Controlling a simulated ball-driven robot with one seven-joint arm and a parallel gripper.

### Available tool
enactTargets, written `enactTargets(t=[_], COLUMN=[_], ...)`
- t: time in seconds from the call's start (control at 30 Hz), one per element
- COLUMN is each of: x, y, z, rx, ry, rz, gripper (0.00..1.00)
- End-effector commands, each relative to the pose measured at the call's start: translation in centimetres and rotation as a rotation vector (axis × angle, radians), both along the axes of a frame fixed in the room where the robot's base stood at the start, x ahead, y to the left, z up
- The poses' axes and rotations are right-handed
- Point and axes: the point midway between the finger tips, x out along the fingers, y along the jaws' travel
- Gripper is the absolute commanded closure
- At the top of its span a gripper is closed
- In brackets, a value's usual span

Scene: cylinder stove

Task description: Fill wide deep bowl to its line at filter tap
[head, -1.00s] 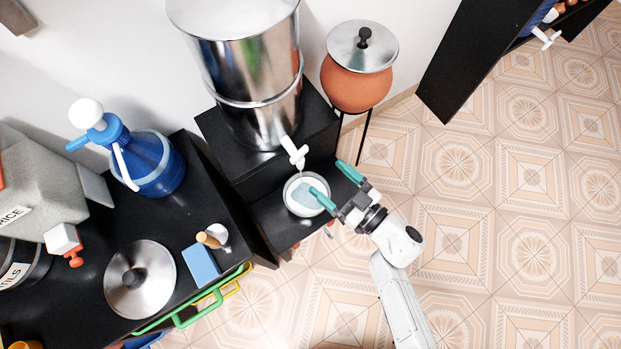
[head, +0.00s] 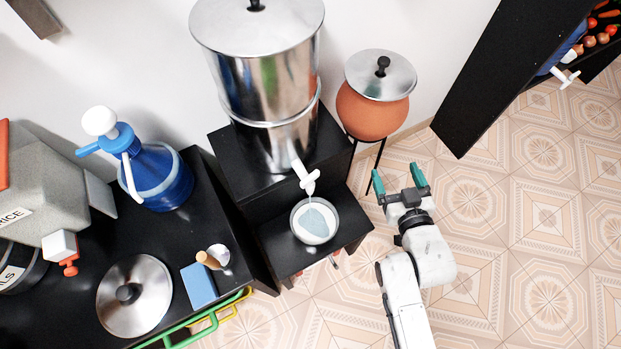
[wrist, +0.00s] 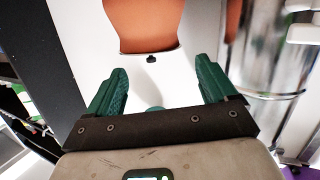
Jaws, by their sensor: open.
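The wide deep bowl (head: 298,231) is pale and see-through. It stands upright on the low black shelf, below the white tap (head: 305,178) of the tall steel filter (head: 265,85). A light blue patch that looks like water shows inside it. A faint pale streak between tap and bowl looks like running water. The fill line cannot be made out. My gripper (head: 397,172) is open and empty, to the right of the bowl and tap and apart from both. In the wrist view my gripper (wrist: 160,70) has nothing between its green fingers.
An orange clay pot (head: 372,112) with a steel lid stands on a thin stand behind my gripper. The left counter holds a blue pump jug (head: 160,178), a steel lid (head: 112,300) and a blue sponge (head: 199,286). Tiled floor (head: 500,240) to the right is clear.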

Motion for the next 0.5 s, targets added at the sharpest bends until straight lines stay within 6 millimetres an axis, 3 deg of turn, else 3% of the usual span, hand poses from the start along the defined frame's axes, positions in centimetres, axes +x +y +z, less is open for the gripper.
enactTargets(t=[0.13, 0.3, 0.5], x=[-1.5, -4.6, -6.9], y=[3.5, 8.9, 12.1], z=[-0.6, 0.5, 1.7], rx=[0.003, -0.004, -0.012], ry=[0.142, 0.209, 0.21], rz=[0.136, 0.388, 0.558], gripper=[0.15, 0.15, 0.15])
